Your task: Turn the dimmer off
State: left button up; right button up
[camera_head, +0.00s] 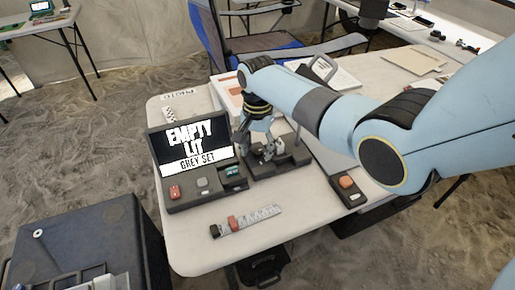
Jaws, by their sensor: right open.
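A dark console with a lit screen (196,145) stands on the white table and reads "EMPTY LIT GREY SET". A red button (175,192) and a grey button (202,183) are on its front panel. A small dark unit with a teal display (233,171) sits at its right. I cannot tell which control is the dimmer. My right gripper (262,153) is open and points down at the dark stand (292,158) just right of the console. The gripper hides part of the stand, and contact cannot be made out. My left gripper is not in view.
A marked strip with a red piece (233,222) lies near the front edge of the white table (200,248). An orange button (346,182) is on a dark pad at the right. A blue chair (270,42) stands behind. The table's front left is clear.

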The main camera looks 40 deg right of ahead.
grip_shut()
dwell(0.3)
jog(key=n+p, duration=0.2)
jog(key=n, duration=0.1)
jog(key=shift+r, duration=0.1)
jog(key=n+p, duration=0.2)
jog(key=n, duration=0.2)
jog(key=shift+n, duration=0.4)
jog(key=n+p, duration=0.1)
jog(key=n, duration=0.4)
jog(key=shift+w, duration=0.1)
jog(key=n, duration=0.5)
jog(key=shift+p, duration=0.4)
